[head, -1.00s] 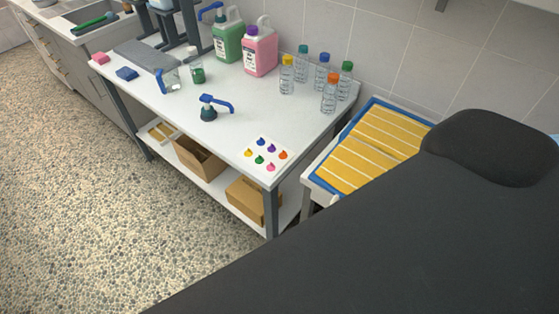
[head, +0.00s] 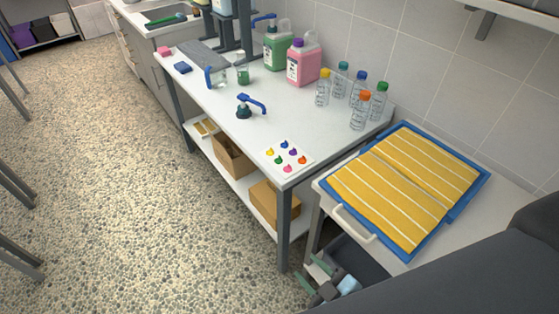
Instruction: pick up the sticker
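A small white sheet (head: 276,164) with several coloured drop-shaped stickers lies flat near the front right corner of the white table (head: 215,110). The stickers include a yellow one (head: 269,152), a blue one (head: 284,144), a purple one (head: 293,152), a green one (head: 279,160), an orange one (head: 302,160) and a pink one (head: 287,168). My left gripper is not in view.
Clear bottles with coloured caps (head: 361,110) stand at the table's right end. Behind are green (head: 277,50) and pink (head: 303,65) jugs. A blue pump top (head: 245,107) stands mid-table. A blue tray (head: 468,198) with striped yellow towels sits on the cart at right.

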